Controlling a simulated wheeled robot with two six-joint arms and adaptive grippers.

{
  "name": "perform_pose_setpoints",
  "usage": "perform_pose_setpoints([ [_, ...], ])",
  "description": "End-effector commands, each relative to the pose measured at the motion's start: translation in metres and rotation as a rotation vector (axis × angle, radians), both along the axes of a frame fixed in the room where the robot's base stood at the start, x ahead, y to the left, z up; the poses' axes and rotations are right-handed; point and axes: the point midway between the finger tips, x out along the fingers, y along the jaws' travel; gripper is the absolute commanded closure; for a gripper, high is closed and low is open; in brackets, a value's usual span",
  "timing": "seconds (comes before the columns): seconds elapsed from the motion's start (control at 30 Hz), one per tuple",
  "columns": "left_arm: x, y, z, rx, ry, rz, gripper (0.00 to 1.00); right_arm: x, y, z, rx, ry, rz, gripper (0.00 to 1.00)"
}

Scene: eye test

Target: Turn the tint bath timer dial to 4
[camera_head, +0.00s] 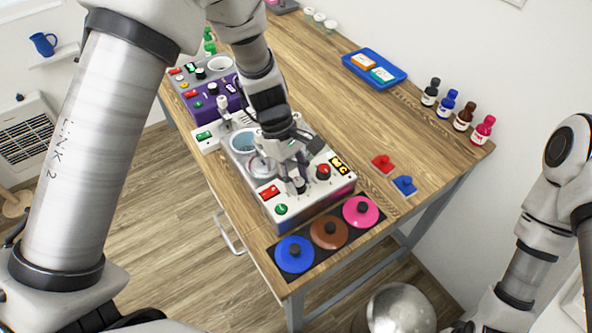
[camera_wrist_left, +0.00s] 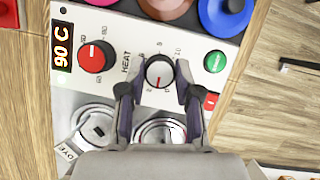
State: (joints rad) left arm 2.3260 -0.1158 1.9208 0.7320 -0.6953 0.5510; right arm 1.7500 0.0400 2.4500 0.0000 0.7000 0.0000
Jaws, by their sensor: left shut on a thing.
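The tint bath (camera_head: 297,217) is a white panelled machine at the table's near end. In the left wrist view its timer dial (camera_wrist_left: 159,72) is a small white-faced dial with a dark rim, ringed by printed numbers. A red mark shows on the dial, but the number it points to is too small to read surely. My left gripper (camera_wrist_left: 158,82) is shut on this dial, one finger on each side. In the head view my left gripper (camera_head: 297,184) comes down over the panel and hides most of the dial. My right gripper is out of view.
Beside the dial are a red heat knob (camera_wrist_left: 97,56), a 90 C display (camera_wrist_left: 62,45), a green button (camera_wrist_left: 215,62) and a red switch (camera_wrist_left: 210,101). Blue (camera_head: 294,254), brown (camera_head: 329,232) and pink (camera_head: 361,212) lids lie in front. Bottles (camera_head: 482,130) stand along the back edge.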

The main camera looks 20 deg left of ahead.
Motion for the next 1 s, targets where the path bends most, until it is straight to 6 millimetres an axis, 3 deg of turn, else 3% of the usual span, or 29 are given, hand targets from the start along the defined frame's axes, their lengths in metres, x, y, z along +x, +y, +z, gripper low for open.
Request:
perform_pose_setpoints([
  [0.4, -0.003, -0.001, -0.001, 0.001, 0.013, -0.397, 1.0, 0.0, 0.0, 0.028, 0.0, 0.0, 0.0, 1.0],
  [1.0, -0.002, -0.004, -0.002, -0.001, 0.012, -0.934, 1.0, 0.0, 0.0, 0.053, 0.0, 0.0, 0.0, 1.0],
])
